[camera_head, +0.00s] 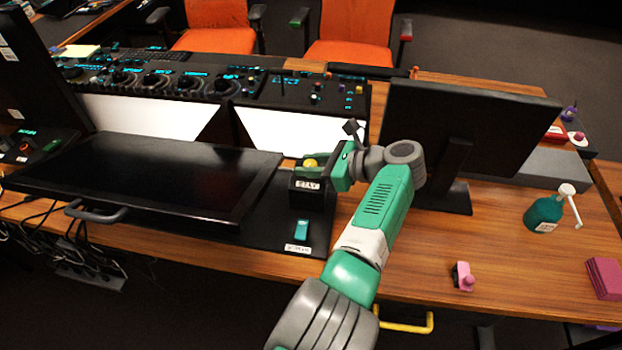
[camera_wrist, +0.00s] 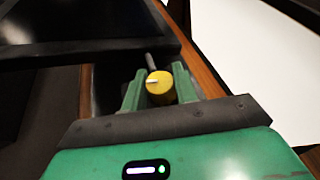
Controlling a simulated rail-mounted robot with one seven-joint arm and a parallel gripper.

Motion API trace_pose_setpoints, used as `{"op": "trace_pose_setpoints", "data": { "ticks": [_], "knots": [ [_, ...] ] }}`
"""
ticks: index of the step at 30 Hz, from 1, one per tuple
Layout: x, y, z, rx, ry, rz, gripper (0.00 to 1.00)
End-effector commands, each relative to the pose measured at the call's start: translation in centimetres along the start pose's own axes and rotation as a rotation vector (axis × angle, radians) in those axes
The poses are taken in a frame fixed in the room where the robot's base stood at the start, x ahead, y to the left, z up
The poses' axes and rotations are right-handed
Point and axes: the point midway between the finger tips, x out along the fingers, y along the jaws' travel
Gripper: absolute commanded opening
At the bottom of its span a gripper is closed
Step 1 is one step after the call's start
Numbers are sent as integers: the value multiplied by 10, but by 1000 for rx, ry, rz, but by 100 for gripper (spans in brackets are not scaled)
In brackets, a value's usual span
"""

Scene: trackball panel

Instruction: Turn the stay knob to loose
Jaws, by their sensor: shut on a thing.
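The stay knob (camera_wrist: 160,88) is yellow with a pale pointer line on its face. In the wrist view it sits between the two green fingers of my gripper (camera_wrist: 158,90), which is shut on it. The head view shows the knob (camera_head: 310,163) on top of a small black box labelled STAY (camera_head: 307,186). My gripper (camera_head: 322,167) reaches it there from the right. In the wrist view the pointer line lies roughly sideways, toward the left. I cannot read any loose or tight marks.
A large black hinged panel (camera_head: 150,175) with a grey handle (camera_head: 95,212) lies left of the knob box. A teal switch (camera_head: 301,229) is in front of it. A monitor (camera_head: 455,125) stands behind my arm.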

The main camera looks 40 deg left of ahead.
Motion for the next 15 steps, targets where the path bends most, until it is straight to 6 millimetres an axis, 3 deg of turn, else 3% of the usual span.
{"op": "trace_pose_setpoints", "data": {
  "ticks": [15],
  "knots": [
    [1, 0, 0, -13, 1, 36, 6]
  ]
}}
